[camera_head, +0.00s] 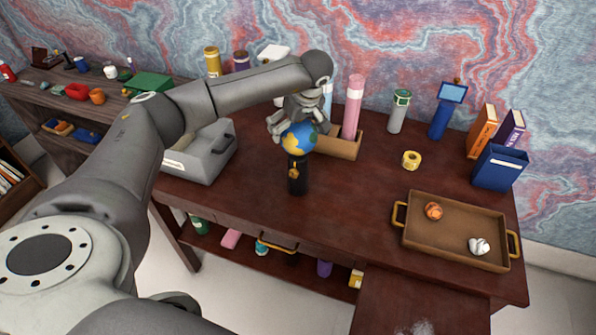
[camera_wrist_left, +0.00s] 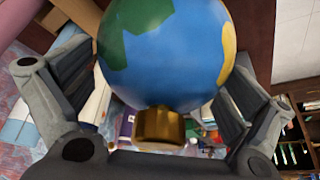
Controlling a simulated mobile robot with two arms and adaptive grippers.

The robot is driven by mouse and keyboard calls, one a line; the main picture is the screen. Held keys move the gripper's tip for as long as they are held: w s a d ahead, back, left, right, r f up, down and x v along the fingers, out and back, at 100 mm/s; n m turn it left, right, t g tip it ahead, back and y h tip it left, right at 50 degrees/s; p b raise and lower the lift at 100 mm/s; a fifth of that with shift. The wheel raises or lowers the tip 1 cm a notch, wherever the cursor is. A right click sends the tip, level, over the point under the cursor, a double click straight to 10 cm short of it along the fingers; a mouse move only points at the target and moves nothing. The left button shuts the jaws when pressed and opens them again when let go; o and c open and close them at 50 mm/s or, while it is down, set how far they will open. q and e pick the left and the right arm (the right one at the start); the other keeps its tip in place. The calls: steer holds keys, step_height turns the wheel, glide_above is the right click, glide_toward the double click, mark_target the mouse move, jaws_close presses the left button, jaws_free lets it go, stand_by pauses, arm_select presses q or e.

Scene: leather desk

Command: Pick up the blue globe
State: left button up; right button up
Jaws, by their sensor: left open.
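The blue globe (camera_head: 299,138) has green and yellow land patches. It sits on top of a dark stand (camera_head: 298,176) on the desk, left of the desk's middle. My left gripper (camera_head: 282,124) is at the globe's upper left side in the head view. In the left wrist view the globe (camera_wrist_left: 170,50) fills the upper middle, between the two open fingers (camera_wrist_left: 165,100). A gold-brown piece (camera_wrist_left: 158,125) shows below it. I cannot tell whether the fingers touch the globe. My right gripper is not in view.
A wooden box (camera_head: 345,146) with a pink cylinder (camera_head: 352,105) stands close behind the globe. A grey case (camera_head: 203,155) is to its left. A tray (camera_head: 455,232) with two balls lies at the right. The desk between globe and tray is clear.

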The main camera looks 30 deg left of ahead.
arm_select(q)
steer(key=c, duration=1.4)
steer(key=shift+r, duration=0.1)
steer(key=shift+c, duration=0.2)
